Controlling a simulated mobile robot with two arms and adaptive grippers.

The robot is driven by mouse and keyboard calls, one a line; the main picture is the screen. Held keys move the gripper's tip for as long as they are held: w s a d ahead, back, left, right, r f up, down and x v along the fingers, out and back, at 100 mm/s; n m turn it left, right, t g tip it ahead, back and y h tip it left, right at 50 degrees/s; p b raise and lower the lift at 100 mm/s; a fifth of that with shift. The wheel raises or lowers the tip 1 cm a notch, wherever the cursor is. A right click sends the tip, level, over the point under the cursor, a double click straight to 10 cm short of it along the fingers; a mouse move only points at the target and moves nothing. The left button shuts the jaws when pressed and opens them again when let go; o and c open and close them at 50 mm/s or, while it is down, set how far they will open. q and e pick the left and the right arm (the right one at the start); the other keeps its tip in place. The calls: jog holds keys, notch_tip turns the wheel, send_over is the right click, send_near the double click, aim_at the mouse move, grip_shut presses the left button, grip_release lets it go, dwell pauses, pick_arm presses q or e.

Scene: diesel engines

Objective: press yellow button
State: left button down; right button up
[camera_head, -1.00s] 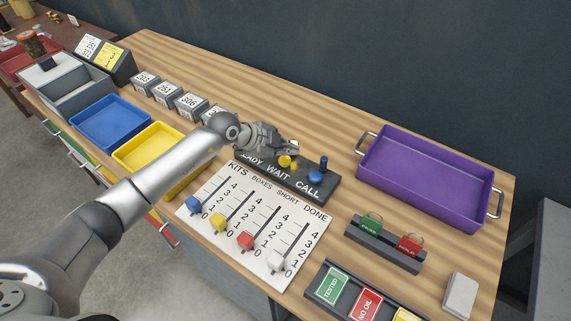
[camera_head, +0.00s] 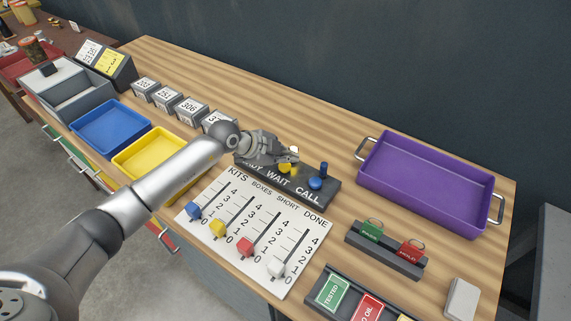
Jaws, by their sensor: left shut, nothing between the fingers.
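The yellow button (camera_head: 284,169) is on the dark panel (camera_head: 325,195) lettered READY, WAIT, CALL, above the word WAIT. My left gripper (camera_head: 292,158) reaches in from the left with its fingers shut and empty, right at the yellow button, partly covering it. I cannot tell whether the fingertips touch it. A blue button (camera_head: 315,183) with a blue post behind it stands to the right, above CALL. The READY end of the panel is mostly hidden by my gripper. My right gripper is not in view.
In front lies a white board (camera_head: 255,225) with several coloured sliders. A purple tray (camera_head: 425,185) stands to the right. Blue (camera_head: 110,128) and yellow (camera_head: 150,155) bins and several numbered blocks (camera_head: 168,97) are to the left.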

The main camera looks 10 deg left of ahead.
pick_arm(q)
jog(key=shift+f, duration=0.15)
dwell(0.4)
jog(key=shift+f, duration=0.25)
jog(key=shift+f, duration=0.1)
jog(key=shift+f, duration=0.3)
dwell(0.5)
jog(key=shift+r, duration=0.1)
jog(key=shift+r+p, duration=0.7)
jog(key=shift+p, duration=0.3)
